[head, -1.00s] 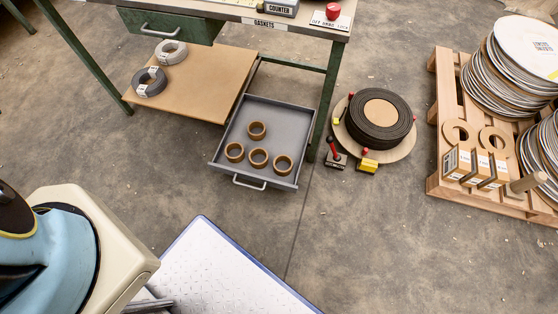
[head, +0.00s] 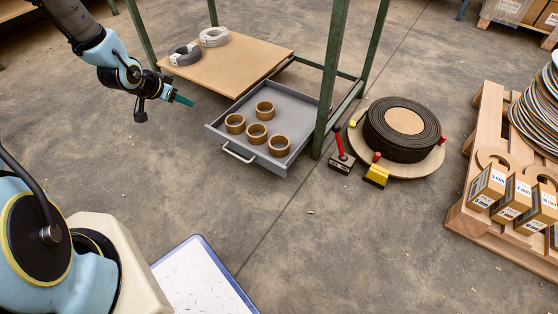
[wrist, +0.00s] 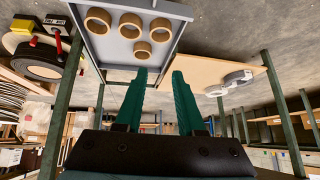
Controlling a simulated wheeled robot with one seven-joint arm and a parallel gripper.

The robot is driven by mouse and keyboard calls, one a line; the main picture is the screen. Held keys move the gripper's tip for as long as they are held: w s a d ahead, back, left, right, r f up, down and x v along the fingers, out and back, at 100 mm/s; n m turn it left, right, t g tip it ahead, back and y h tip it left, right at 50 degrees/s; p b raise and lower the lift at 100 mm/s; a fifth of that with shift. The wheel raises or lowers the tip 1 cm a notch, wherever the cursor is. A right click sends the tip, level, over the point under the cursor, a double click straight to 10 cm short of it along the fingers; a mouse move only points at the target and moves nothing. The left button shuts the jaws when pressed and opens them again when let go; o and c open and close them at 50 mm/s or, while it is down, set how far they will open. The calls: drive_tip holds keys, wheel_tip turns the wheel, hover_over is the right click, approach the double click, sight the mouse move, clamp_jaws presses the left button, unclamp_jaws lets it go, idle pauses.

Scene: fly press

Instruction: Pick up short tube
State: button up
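Several short brown tubes stand on end in the grey drawer (head: 222,133); one is at the back (head: 265,109), one at the left (head: 235,124), one in the middle (head: 256,133) and one at the right front (head: 278,145). My gripper (head: 184,100) is in the air to the left of the drawer, apart from the tubes. In the wrist view, its two teal fingers (wrist: 159,74) are spread with nothing between them. That view is upside down; the tubes, such as the middle one (wrist: 131,26), show beyond the fingertips.
The pulled-out drawer has a front handle (head: 238,154) and low walls. A brown shelf board (head: 225,66) with wire coils (head: 214,37) lies behind it. A green bench leg (head: 328,80) stands at its right. A black roll (head: 401,130) and pallet (head: 470,200) are further right.

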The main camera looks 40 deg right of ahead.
drive_tip(key=s+d+f+m+g+h+b, duration=0.1)
drive_tip(key=s+d+f+h+b, duration=0.25)
drive_tip(key=f, duration=0.55)
drive_tip(key=s+d+f+m+g+b, duration=0.1)
drive_tip(key=s+d+f+m+b, duration=0.15)
drive_tip(key=d+f+b, duration=0.4)
drive_tip(key=m+g+h+b, duration=0.1)
drive_tip(key=g+h+b, duration=0.15)
drive_tip(key=b, duration=0.35)
hover_over(271, 152)
drive_tip(key=s+a, duration=0.3)
drive_tip(key=s, duration=0.1)
drive_tip(key=shift+h, duration=0.4)
drive_tip(key=f, duration=1.3)
drive_tip(key=shift+w+d, duration=0.15)
drive_tip(key=shift+w, duration=0.1)
drive_tip(key=shift+t, duration=0.35)
drive_tip(key=shift+b+x, duration=1.5)
drive_tip(key=shift+x, duration=1.55)
drive_tip(key=shift+r, duration=0.1)
drive_tip(key=c, duration=0.6)
